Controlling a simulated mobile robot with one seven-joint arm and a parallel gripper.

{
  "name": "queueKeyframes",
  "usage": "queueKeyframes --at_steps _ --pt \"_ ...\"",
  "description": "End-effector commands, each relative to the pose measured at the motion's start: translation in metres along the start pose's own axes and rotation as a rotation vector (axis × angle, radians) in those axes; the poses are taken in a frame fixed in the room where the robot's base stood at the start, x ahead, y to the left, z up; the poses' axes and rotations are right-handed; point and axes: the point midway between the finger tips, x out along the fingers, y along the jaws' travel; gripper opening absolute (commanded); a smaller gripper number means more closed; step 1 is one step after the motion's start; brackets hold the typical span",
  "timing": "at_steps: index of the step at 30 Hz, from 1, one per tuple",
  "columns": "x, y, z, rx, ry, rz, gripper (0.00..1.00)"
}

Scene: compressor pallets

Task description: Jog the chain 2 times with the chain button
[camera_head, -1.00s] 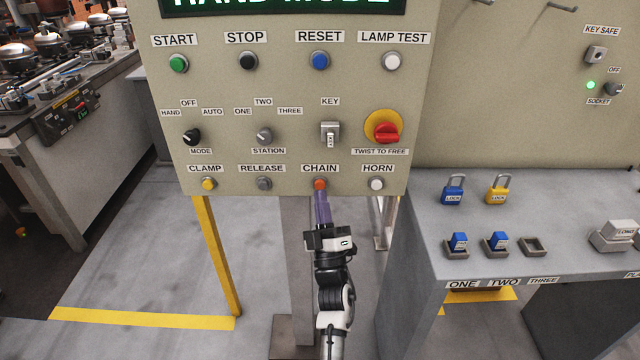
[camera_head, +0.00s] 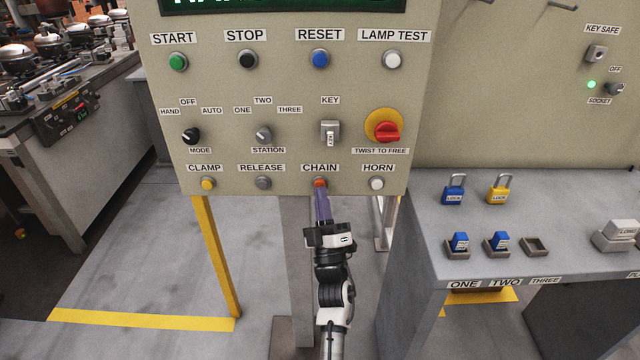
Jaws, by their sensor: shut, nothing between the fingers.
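The chain button (camera_head: 320,183) is an orange-red round button under the CHAIN label (camera_head: 320,168), in the bottom row of the beige control panel (camera_head: 290,110). My gripper (camera_head: 322,194) is shut and empty, its purple fingers pointing up at the button from below. The fingertips are at the button's lower edge. I cannot tell whether they touch it or stand a little in front of it.
The release button (camera_head: 264,183) is left of the chain button, and the white horn button (camera_head: 376,183) is right. The red twist-to-free stop knob (camera_head: 386,131) sits above right. A grey bench (camera_head: 540,200) with padlocks stands at the right.

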Motion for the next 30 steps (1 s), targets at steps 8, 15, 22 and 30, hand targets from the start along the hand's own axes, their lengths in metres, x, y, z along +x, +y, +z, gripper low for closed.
queueKeyframes --at_steps 8,15,22,30 --pt "0.0020 -0.0020 0.0018 0.000 0.000 0.000 0.00" --pt "0.0041 -0.0034 0.0031 0.000 0.001 0.000 0.00" --pt "0.0060 -0.0048 0.0044 0.000 0.001 0.000 0.00" --pt "0.0064 -0.0049 0.0046 0.000 0.000 0.000 0.00"
